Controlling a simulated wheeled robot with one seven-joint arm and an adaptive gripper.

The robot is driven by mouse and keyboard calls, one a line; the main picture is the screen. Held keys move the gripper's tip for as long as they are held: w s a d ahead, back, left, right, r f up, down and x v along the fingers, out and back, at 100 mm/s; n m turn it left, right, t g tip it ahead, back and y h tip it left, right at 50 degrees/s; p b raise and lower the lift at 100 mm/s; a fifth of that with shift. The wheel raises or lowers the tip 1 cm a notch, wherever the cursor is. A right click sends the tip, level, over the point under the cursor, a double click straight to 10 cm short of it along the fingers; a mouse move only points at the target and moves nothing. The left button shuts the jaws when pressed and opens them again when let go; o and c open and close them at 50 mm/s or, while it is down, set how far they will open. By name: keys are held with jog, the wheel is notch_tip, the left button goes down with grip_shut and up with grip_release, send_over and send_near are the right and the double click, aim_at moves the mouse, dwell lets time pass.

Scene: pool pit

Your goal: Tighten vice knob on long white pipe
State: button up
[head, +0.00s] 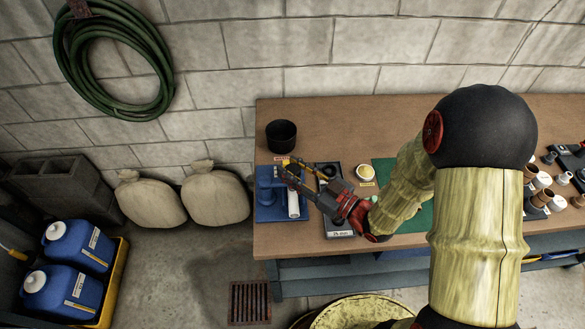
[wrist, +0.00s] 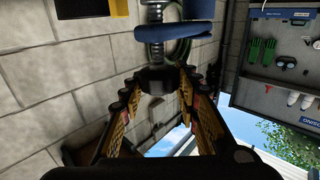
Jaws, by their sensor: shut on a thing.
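The blue vice (head: 268,200) stands at the left end of the workbench in the head view. The white pipe (head: 293,206) lies at the vice, pointing toward the front edge. My gripper (head: 284,168) reaches over the vice from the right. In the wrist view my gripper (wrist: 158,82) is shut on the dark vice knob (wrist: 156,78), with fingers on both sides of it. A threaded screw (wrist: 155,45) runs from the knob to the blue vice part at the top. The knob is hidden by my fingers in the head view.
A black pot (head: 281,136) stands on the workbench (head: 345,112) behind the vice. A white-topped round container (head: 366,174) and a green mat (head: 384,168) lie right of my gripper. Pipe fittings (head: 543,198) crowd the right end. Sacks (head: 216,196) stand on the floor left.

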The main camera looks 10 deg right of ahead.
jog(key=shift+m+t+h, duration=0.3)
jog(key=shift+h, duration=0.1)
